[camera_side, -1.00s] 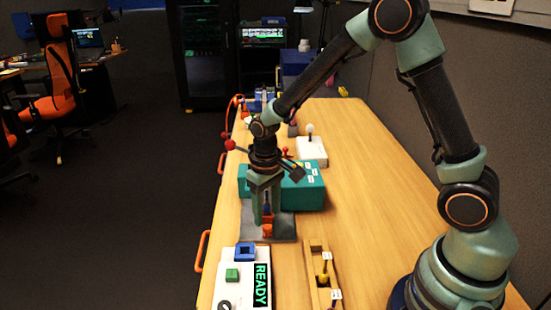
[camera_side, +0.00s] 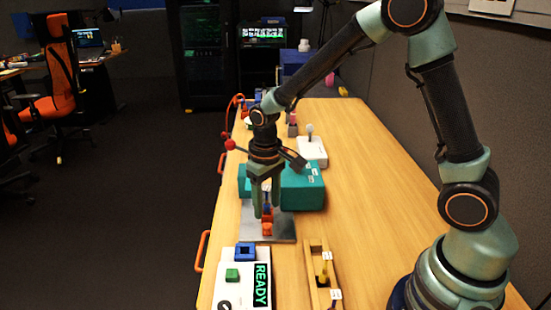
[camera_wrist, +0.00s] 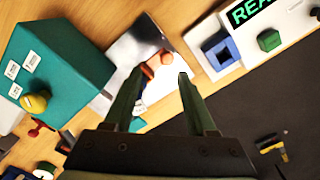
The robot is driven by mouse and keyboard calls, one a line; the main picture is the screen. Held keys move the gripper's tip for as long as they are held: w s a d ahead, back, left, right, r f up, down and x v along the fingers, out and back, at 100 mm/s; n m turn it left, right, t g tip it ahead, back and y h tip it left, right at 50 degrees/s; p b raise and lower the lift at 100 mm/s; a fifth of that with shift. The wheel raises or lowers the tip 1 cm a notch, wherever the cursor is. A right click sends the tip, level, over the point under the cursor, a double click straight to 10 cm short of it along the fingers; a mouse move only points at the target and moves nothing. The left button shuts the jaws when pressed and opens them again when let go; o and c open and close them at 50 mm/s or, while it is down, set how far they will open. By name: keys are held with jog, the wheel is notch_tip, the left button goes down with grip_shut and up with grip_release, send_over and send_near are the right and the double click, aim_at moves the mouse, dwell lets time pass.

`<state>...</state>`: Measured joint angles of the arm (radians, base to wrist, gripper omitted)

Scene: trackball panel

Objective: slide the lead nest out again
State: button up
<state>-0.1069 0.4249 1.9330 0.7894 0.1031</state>
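A small orange piece (camera_side: 267,228) stands on a grey metal plate (camera_side: 286,232) in front of the teal box (camera_side: 306,192); I cannot tell for sure that it is the lead nest. In the wrist view the orange piece (camera_wrist: 166,58) lies just beyond the fingertips, with a white and dark blue part below it. My gripper (camera_side: 267,215) points down over the plate. In the wrist view my gripper (camera_wrist: 160,75) is open, its two fingers apart and nothing clamped between them. The lower parts between the fingers are partly hidden in the side view.
A white panel with a blue square socket (camera_side: 245,252), a green button (camera_side: 232,275) and a READY display (camera_side: 262,286) is in front. A wooden tray (camera_side: 308,258) lies right of it. A white box (camera_side: 312,152) stands behind. The table's right side is clear.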

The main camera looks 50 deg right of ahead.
jog(key=w+d+r+t, duration=0.2)
jog(key=r, duration=0.9)
jog(key=w+d+r+m+t, duration=0.1)
jog(key=w+d+r, duration=0.1)
jog(key=r, duration=1)
jog(key=shift+w+d+t, duration=0.15)
jog(key=shift+w+t, duration=0.25)
jog(key=shift+w, duration=0.35)
jog(key=n+g, duration=0.1)
jog(key=g, duration=0.3)
send_near(267, 225)
notch_tip(267, 225, down, 8)
jog(key=shift+s+f, duration=0.1)
jog(key=shift+f, duration=0.15)
grip_shut()
jog(key=shift+r, duration=0.1)
